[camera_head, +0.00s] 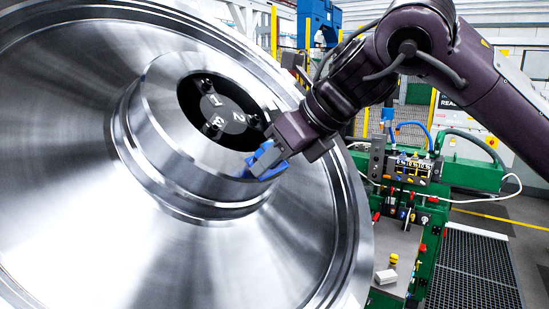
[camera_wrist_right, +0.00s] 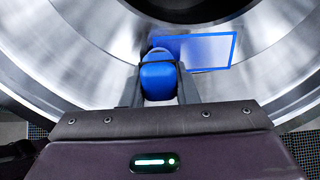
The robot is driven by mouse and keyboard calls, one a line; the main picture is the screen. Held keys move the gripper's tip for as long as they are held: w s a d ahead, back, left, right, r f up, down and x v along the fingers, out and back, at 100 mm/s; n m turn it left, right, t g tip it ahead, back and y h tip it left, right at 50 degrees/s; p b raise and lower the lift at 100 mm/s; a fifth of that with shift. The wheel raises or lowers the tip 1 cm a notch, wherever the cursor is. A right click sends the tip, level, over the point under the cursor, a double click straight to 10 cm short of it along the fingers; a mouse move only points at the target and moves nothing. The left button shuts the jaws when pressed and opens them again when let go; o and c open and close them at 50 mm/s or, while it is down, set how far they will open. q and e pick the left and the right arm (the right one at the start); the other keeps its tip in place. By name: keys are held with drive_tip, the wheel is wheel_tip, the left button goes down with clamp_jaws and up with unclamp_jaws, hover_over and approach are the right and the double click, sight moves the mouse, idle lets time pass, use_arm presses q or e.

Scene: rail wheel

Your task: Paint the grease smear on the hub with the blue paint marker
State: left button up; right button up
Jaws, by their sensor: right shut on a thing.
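The large steel wheel (camera_head: 90,240) fills the left of the head view, with its raised hub (camera_head: 160,130) around a dark numbered centre. My right gripper (camera_head: 268,160) is shut on the blue paint marker (camera_wrist_right: 158,78) at the hub's right side. In the right wrist view the marker's far end is at the hub surface; whether it touches I cannot tell. No separate grease smear can be made out. My left gripper is not in view.
A green machine (camera_head: 420,225) with hoses and a control box stands right of the wheel. A dark floor grating (camera_head: 470,270) is at lower right.

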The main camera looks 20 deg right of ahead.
drive_tip(key=shift+w+a+f, duration=0.25)
drive_tip(key=shift+f, duration=0.1)
drive_tip(key=shift+d, duration=0.1)
drive_tip(key=shift+w+d+r+p, duration=0.2)
drive_tip(key=shift+w+d+p, duration=0.2)
drive_tip(key=shift+d+p, duration=0.1)
drive_tip(key=shift+w+d+p, duration=0.55)
drive_tip(key=shift+w+d, duration=1.65)
drive_tip(key=shift+d, duration=0.5)
drive_tip(key=shift+s+a+f+b, duration=0.1)
drive_tip(key=shift+s+a+b, duration=0.05)
drive_tip(key=shift+s+a, duration=0.85)
drive_tip(key=shift+s+a+f+b, duration=0.15)
drive_tip(key=shift+s+a, duration=0.6)
drive_tip(key=shift+a, duration=0.5)
drive_tip(key=shift+s+a+r+b, duration=0.1)
drive_tip(key=shift+s+a+b, duration=0.05)
drive_tip(key=shift+s+a, duration=0.85)
drive_tip(key=shift+w, duration=0.15)
